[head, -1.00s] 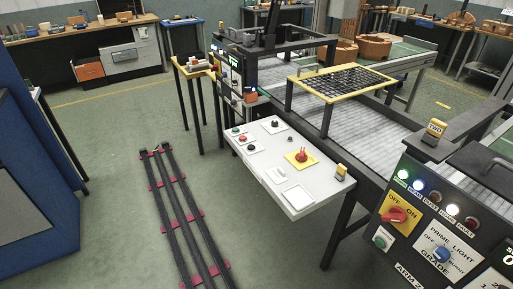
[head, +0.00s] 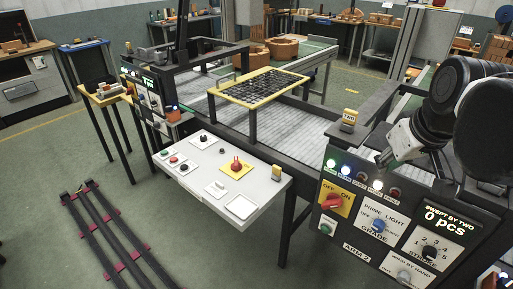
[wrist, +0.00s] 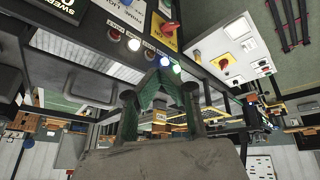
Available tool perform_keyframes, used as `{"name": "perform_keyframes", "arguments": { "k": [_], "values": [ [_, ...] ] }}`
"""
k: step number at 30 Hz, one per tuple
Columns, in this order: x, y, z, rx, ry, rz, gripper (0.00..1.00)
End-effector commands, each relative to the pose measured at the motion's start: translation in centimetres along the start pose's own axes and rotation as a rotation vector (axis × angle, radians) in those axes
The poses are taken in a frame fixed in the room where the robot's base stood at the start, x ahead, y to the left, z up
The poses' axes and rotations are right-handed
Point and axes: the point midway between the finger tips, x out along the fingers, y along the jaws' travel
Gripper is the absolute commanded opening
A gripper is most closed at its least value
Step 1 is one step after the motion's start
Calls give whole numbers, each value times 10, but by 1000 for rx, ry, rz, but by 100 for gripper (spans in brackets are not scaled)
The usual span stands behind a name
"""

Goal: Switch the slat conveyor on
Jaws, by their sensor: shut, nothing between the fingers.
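The slat conveyor (head: 300,128) runs as a grey ribbed belt behind the control panels. A pale tilted panel (head: 262,196) carries several buttons and a red switch (head: 236,165) on a yellow plate. A black panel (head: 345,249) at the right has a row of lamps, a red knob (head: 333,203) on a yellow OFF/ON plate and a blue GRADE knob (head: 379,226). My gripper (head: 384,160) is shut and empty, just above the black panel's lamps. In the upside-down wrist view the fingers (wrist: 158,80) meet near the lit lamps, and the red knob (wrist: 170,28) shows beyond them.
A yellow-framed grid (head: 262,86) stands over the belt. A dark track with red ties (head: 105,235) lies on the floor at the left. The floor between track and pale panel is clear.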

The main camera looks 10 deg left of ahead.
Motion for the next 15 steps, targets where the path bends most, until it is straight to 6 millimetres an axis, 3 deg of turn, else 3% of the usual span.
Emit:
{"name": "perform_keyframes", "arguments": {
  "k": [3, 15],
  "values": [
    [3, -1, -31, -75, -20, -29, 0],
    [28, -12, -122, -333, -75, -134, 0]
  ]
}}
